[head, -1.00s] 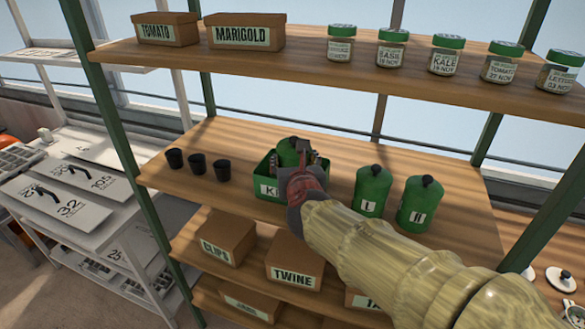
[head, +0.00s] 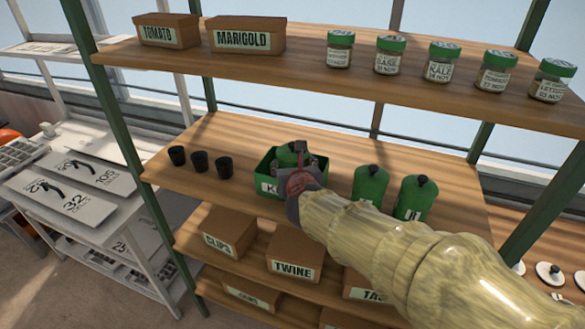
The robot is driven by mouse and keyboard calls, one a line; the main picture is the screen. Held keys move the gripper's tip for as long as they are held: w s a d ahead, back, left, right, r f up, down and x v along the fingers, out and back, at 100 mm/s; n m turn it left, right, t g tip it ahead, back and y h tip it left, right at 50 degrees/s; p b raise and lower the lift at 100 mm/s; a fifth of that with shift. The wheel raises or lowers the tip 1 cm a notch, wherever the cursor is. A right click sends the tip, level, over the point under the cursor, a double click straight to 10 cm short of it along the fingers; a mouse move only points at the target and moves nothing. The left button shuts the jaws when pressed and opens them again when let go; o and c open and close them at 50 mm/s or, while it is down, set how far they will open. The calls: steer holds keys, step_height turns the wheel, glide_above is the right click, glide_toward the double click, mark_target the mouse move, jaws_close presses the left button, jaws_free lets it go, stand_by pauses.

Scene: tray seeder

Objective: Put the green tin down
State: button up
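A green tin (head: 287,157) with a dark knob shows behind my gripper, within the outline of an open green box (head: 267,178) on the middle shelf. My gripper (head: 300,160) is at that tin, over the box. My wrist and arm hide most of the fingers, so I cannot tell whether they are closed on the tin. The tin's base is hidden by the box wall. Two more green tins, a left one (head: 370,185) and a right one (head: 415,197), stand upright on the shelf right of the box, partly behind my arm.
Seed jars (head: 441,62) and the TOMATO and MARIGOLD boxes (head: 246,38) are on the shelf above. Cardboard boxes (head: 294,262) sit below. Bare shelf lies between pots and box.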

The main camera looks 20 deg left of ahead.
stand_by(0.4)
steer(key=shift+f, duration=0.2)
steer(key=o, duration=1.1)
steer(key=shift+r, duration=0.25)
steer(key=p+v, duration=0.4)
steer(key=v, duration=0.8)
steer(key=shift+f, duration=0.15)
